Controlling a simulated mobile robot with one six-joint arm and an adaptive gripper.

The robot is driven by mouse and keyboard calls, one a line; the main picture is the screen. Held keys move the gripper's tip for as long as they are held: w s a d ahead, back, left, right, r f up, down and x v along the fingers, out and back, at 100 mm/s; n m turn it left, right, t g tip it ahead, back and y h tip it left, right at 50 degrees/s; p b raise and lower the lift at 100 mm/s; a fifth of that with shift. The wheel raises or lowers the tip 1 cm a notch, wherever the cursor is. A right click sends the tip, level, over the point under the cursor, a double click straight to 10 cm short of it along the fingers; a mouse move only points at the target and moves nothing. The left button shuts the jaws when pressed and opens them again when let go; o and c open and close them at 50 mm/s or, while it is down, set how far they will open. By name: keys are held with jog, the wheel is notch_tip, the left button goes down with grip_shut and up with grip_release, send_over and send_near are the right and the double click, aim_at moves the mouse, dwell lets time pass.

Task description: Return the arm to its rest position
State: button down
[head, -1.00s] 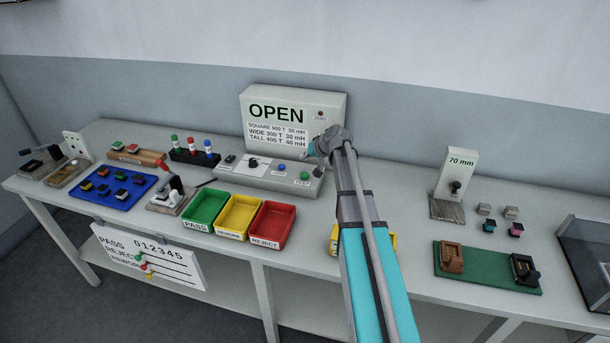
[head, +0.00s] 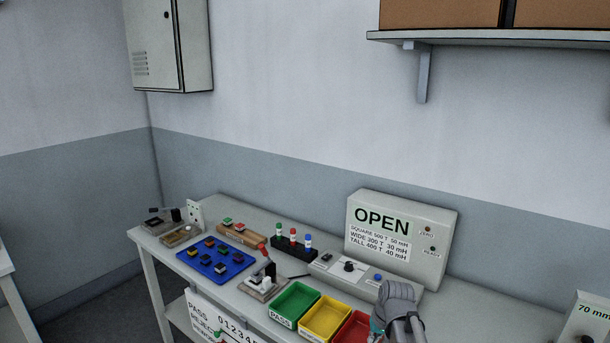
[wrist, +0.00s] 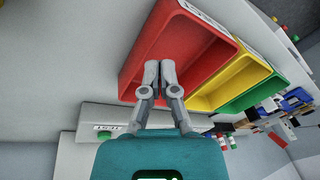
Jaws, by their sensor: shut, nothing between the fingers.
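My gripper (wrist: 160,72) is shut and empty in the wrist view, its two fingers side by side over the red bin. In the head view only the wrist and part of my arm show at the bottom right, in front of the red bin (head: 352,328). The fingertips are hidden there. The red bin also fills the middle of the wrist view (wrist: 190,40). I cannot tell how far above the bin the fingers are.
The yellow bin (head: 325,318) and green bin (head: 295,304) stand left of the red one. The tester box reading OPEN (head: 402,240) stands behind. A blue tray (head: 216,258) with several small parts lies further left. A shelf (head: 500,40) hangs upper right.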

jog(key=s+a+g+h, duration=0.1)
jog(key=s+h, duration=0.1)
jog(key=s, duration=0.7)
jog(key=shift+a+f+g, duration=0.25)
jog(key=shift+a+g, duration=0.15)
jog(key=shift+s, duration=0.25)
dwell(1.8)
